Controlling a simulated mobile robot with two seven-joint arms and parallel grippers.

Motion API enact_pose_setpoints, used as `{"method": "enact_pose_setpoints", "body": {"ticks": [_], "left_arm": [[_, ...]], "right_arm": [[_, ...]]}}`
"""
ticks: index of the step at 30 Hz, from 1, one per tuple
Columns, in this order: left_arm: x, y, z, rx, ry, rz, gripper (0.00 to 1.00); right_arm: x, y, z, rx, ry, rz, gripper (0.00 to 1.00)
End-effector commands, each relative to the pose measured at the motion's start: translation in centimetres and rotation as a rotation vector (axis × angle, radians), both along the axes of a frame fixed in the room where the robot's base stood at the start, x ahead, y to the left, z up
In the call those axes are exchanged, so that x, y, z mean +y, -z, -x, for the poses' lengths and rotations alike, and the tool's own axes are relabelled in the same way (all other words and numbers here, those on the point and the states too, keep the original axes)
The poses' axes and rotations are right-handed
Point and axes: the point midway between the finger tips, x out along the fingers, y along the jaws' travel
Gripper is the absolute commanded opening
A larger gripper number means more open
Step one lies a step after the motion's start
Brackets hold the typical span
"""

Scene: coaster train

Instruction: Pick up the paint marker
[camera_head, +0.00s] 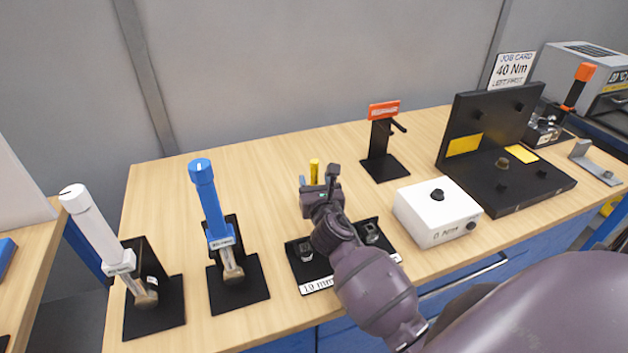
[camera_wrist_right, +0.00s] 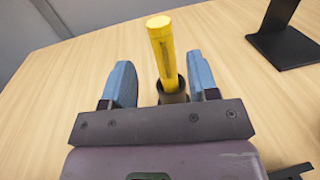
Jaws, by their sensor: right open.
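The yellow paint marker (camera_wrist_right: 163,50) stands upright in a small dark round holder (camera_wrist_right: 174,92) on the table. Its yellow top also shows in the head view (camera_head: 314,170), just beyond my right gripper (camera_head: 318,184). In the right wrist view my right gripper (camera_wrist_right: 162,85) is open, with one blue finger on each side. The marker and holder appear between the fingers, closer to the right finger. I cannot tell how far the fingertips are from the marker. No contact is visible. My left gripper is not in view.
Beside the right arm are a black socket tray (camera_head: 307,273), a white box (camera_head: 433,216) with a black knob, and a black stand (camera_head: 384,165) with a red label. Blue (camera_head: 208,200) and white (camera_head: 93,225) torque wrenches stand at left. Bare table lies behind the gripper.

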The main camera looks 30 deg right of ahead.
Motion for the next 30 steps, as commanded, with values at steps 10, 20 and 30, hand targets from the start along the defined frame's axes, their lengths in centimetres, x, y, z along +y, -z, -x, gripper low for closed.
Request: {"method": "enact_pose_setpoints", "body": {"ticks": [10,20,30], "left_arm": [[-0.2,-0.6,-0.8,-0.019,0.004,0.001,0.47],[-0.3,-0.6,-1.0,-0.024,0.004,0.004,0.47],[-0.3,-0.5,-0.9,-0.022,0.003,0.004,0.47]], "right_arm": [[-1.5,-0.1,-2.8,0.000,0.000,-0.002,0.54],[-2.6,0.0,-5.1,0.001,0.000,-0.001,0.54],[-2.6,0.0,-5.1,0.001,0.000,-0.001,0.31]]}}
